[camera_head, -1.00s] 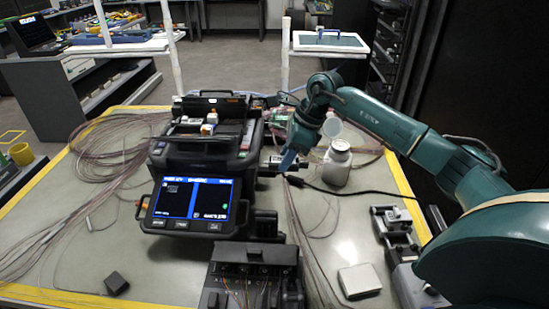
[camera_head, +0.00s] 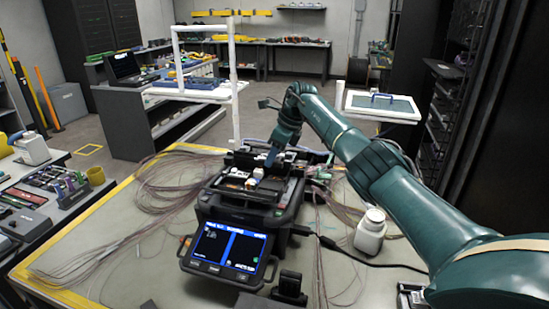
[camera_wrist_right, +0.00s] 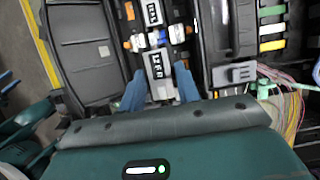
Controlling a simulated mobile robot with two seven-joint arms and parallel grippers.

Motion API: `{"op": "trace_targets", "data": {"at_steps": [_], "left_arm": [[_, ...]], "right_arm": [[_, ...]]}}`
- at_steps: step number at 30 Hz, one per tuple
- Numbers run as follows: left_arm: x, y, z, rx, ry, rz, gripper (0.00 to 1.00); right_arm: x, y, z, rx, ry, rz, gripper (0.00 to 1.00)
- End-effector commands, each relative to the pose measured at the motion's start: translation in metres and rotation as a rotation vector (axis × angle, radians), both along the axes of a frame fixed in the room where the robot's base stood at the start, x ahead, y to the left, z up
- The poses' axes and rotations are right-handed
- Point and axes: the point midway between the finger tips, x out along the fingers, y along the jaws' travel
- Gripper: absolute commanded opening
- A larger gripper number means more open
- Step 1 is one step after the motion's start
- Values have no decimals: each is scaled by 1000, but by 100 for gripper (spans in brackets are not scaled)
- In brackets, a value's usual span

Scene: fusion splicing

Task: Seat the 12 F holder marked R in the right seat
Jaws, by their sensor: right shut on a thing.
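The fusion splicer (camera_head: 248,205) stands on the table with its top lid raised and its lit screen (camera_head: 228,246) facing me. My right gripper (camera_head: 271,158) is over the right part of its open top. In the right wrist view the blue fingers (camera_wrist_right: 160,92) are shut on a silver holder (camera_wrist_right: 158,72) with a black and white label; the marking is too small to read surely. The holder is at the near side of the splicing bay; whether it rests fully in the seat I cannot tell. A second labelled holder (camera_wrist_right: 152,13) lies at the opposite side. My left gripper is out of view.
A white bottle (camera_head: 370,232) stands right of the splicer, near a black cable (camera_head: 360,258). Loose fibre coils (camera_head: 178,180) lie to the left. The raised dark lid (camera_wrist_right: 82,45) is beside the bay. A side bench (camera_head: 45,200) stands at far left.

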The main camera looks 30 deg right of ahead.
Motion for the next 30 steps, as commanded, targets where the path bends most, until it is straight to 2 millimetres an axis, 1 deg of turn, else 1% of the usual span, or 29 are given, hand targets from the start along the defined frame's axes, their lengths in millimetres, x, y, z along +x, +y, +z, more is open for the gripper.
{"op": "trace_targets", "data": {"at_steps": [8, 18, 24, 30], "left_arm": [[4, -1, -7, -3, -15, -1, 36], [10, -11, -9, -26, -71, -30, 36], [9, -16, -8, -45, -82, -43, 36], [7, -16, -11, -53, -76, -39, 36]], "right_arm": [[0, 0, -15, 1, -1, 0, 7], [0, 0, -48, 2, 0, -1, 7], [0, 0, -64, 0, 1, -1, 7], [0, 0, -70, 1, 0, -2, 7]]}}
